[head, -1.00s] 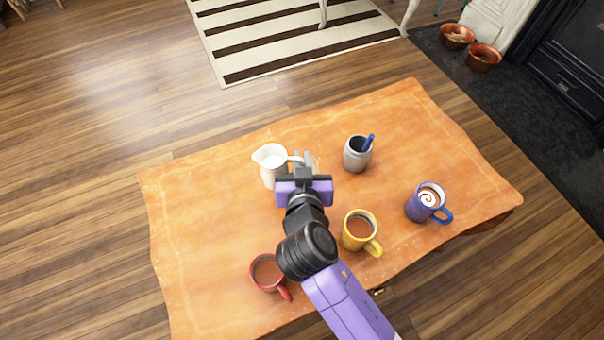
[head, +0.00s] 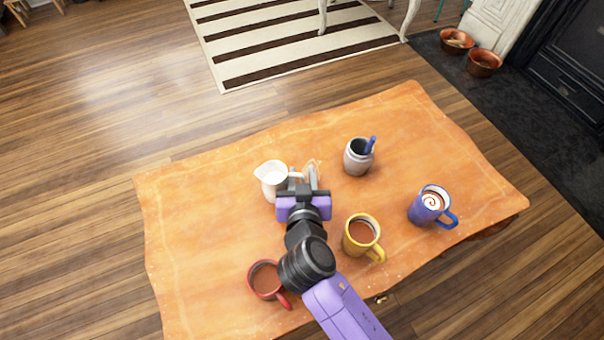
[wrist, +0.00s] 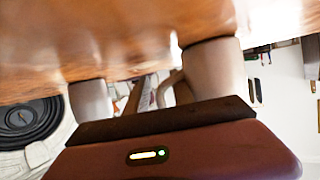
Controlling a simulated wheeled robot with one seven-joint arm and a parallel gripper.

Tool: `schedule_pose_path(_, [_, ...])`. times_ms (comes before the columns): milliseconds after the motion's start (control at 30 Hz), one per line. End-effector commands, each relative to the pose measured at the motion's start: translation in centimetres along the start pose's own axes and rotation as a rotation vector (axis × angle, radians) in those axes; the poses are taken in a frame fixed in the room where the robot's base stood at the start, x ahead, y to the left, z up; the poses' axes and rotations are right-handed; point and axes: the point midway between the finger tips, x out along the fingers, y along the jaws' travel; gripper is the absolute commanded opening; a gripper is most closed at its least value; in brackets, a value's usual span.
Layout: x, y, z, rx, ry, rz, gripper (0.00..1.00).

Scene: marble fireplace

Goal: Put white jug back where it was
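The white jug (head: 270,186) stands upright on the orange-covered table (head: 205,225), left of the grey pot. It holds something white, and its handle faces right, toward my gripper. My gripper (head: 302,176) is low by the handle, and its two fingers look spread with a gap between them. In the upside-down wrist view the jug (wrist: 215,68) is at right with its base at the tabletop and its handle near the middle. The exact contact between fingers and handle is hidden.
A grey pot (head: 357,160) with a blue utensil stands right of my gripper. The table's left part is clear.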

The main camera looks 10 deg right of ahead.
Motion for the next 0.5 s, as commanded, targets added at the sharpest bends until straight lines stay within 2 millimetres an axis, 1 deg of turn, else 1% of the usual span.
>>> schedule_pose_path(200, [0.0,0.0,0.0,0.000,0.000,0.000,0.32])
schedule_pose_path(333, [-0.3,0.0,-0.5,0.000,0.000,-0.001,0.32])
schedule_pose_path(500, [-3.0,0.0,-0.5,-0.001,-0.001,-0.002,0.32])
